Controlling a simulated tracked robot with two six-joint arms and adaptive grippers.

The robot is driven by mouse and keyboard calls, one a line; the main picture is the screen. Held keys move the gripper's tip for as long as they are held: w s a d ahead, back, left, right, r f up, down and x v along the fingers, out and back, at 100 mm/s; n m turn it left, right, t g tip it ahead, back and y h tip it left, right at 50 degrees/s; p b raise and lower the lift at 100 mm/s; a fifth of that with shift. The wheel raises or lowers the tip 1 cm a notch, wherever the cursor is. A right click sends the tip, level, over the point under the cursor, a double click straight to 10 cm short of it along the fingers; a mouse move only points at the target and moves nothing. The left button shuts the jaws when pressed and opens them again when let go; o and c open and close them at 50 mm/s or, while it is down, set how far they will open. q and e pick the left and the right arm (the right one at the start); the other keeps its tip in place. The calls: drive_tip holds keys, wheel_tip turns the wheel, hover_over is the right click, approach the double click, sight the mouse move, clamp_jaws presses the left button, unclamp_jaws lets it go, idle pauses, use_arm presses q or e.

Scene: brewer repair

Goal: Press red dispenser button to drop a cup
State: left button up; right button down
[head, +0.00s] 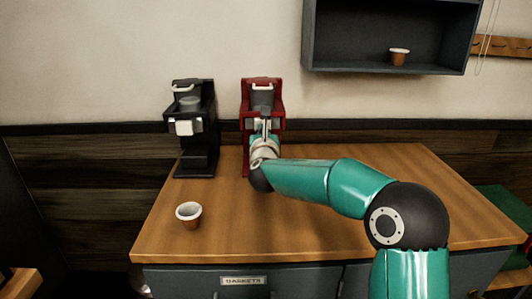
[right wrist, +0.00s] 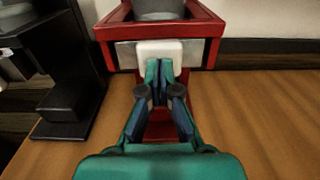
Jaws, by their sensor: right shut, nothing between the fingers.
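The red dispenser machine (head: 262,84) stands at the back of the wooden counter, with a grey container in its top. The right wrist view shows its red frame (right wrist: 101,33) and a white block (right wrist: 160,48) on its grey front panel. My right gripper (head: 265,124) reaches the front of this machine. In the right wrist view its shut, empty fingers (right wrist: 160,72) point at the white block, at or very near its lower part; I cannot tell if they touch. No separate red button can be made out. My left gripper is not in view.
A black machine (head: 190,140) of similar shape stands just left of the red one. A brown-and-white cup (head: 189,217) stands on the counter (head: 330,230) at front left. Another cup (head: 399,58) sits on the dark wall shelf (head: 340,65). The counter's right side is clear.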

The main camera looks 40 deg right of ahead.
drive_tip(key=b+v, duration=0.3)
drive_tip(key=v, duration=0.9)
drive_tip(key=shift+s+a+f, duration=0.1)
idle(0.5)
